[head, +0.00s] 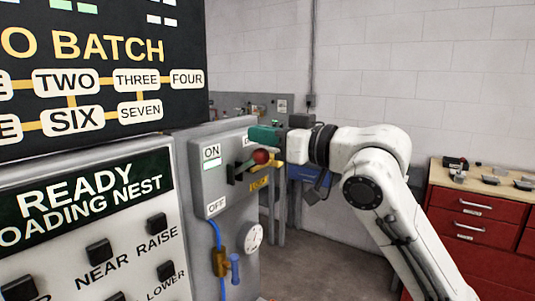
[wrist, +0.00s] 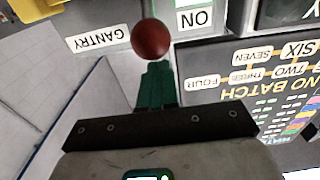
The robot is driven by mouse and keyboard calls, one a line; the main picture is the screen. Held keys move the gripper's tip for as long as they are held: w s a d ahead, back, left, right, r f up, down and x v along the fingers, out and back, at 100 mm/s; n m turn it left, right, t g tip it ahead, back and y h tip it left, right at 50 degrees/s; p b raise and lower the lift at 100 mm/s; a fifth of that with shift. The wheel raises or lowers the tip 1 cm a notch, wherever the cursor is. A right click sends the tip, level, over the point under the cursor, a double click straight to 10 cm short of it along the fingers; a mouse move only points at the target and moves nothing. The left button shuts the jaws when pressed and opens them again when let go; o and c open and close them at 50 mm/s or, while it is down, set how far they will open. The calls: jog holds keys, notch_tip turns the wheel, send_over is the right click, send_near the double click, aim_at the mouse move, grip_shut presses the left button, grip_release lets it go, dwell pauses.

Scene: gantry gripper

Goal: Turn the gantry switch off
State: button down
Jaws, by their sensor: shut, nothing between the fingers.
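The gantry switch is a grey box (head: 225,190) with an ON label (head: 211,152) at the top and an OFF label (head: 216,206) at the bottom. Its dark lever ends in a red ball knob (head: 261,156), which stands out from the box nearer the height of ON than OFF. My gripper (head: 256,135) has green fingers, shut and empty, just above the knob. In the wrist view, which is upside down, the red knob (wrist: 151,39) shows right beyond the shut fingertips (wrist: 156,68). I cannot tell whether they touch. A GANTRY label (wrist: 98,38) is beside it.
A control panel (head: 60,255) with several black buttons is at lower left, under a dark batch board (head: 100,50). A blue-handled valve (head: 235,268) and a round white dial (head: 253,238) sit below the switch. Red drawers (head: 470,225) stand at right.

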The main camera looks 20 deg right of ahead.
jog(key=shift+a+f+b, duration=0.1)
jog(key=shift+f+b, duration=2.1)
jog(key=shift+f, duration=1.1)
jog(key=r+v, duration=0.1)
jog(key=v, duration=0.8)
jog(key=shift+r, duration=0.2)
